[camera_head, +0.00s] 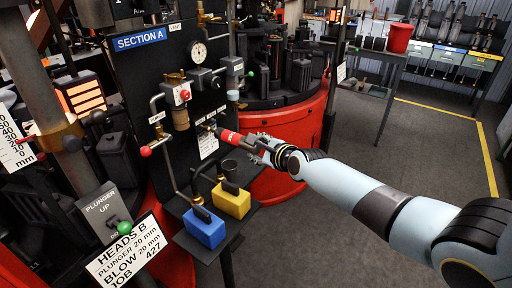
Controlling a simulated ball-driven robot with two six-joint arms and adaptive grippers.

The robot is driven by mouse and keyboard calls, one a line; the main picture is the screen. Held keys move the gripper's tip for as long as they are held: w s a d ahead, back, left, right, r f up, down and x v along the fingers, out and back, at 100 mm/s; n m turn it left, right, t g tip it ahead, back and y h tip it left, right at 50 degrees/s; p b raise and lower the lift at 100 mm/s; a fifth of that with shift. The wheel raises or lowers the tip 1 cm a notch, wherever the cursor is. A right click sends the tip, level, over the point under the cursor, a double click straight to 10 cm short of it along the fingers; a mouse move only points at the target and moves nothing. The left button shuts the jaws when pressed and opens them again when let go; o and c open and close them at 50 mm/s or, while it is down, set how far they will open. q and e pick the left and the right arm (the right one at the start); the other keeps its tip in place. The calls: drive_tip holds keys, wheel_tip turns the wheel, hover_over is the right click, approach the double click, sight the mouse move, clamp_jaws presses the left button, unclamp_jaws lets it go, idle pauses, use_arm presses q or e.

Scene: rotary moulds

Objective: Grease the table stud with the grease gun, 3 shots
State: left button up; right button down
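A red cylinder with a dark end (231,137), which looks like the grease gun, points left toward the black Section A panel. My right gripper (254,145) comes in from the right and appears shut around its rear part; the fingers are small and partly merged with it. The tip is close to small brass fittings (209,125) on the panel; I cannot tell whether it touches one. I cannot pick out the table stud for certain. My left gripper is not in view.
A blue box (204,228) and a yellow box (231,199) stand on a small dark shelf below the red cylinder. Pipes, a gauge (198,53) and valves crowd the panel. A red round machine base (300,125) is behind my arm. A red bucket (399,38) stands on a bench.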

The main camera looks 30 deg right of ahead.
drive_tip(key=shift+w+a, duration=0.2)
drive_tip(key=shift+w, duration=0.3)
drive_tip(key=shift+s+d, duration=0.2)
drive_tip(key=shift+s, duration=0.15)
idle(1.6)
drive_tip(key=shift+s+d+p, duration=0.2)
drive_tip(key=shift+s, duration=0.25)
drive_tip(key=shift+s+d+p, duration=0.2)
drive_tip(key=shift+s, duration=0.25)
drive_tip(key=shift+s+d+p, duration=0.15)
drive_tip(key=shift+s+d, duration=0.2)
drive_tip(key=shift+s, duration=0.45)
drive_tip(key=shift+s+d+p, duration=0.1)
drive_tip(key=shift+s+d, duration=0.2)
drive_tip(key=shift+s, duration=0.55)
drive_tip(key=shift+s+d+p, duration=0.15)
drive_tip(key=shift+s+d, duration=0.2)
drive_tip(key=shift+s, duration=0.45)
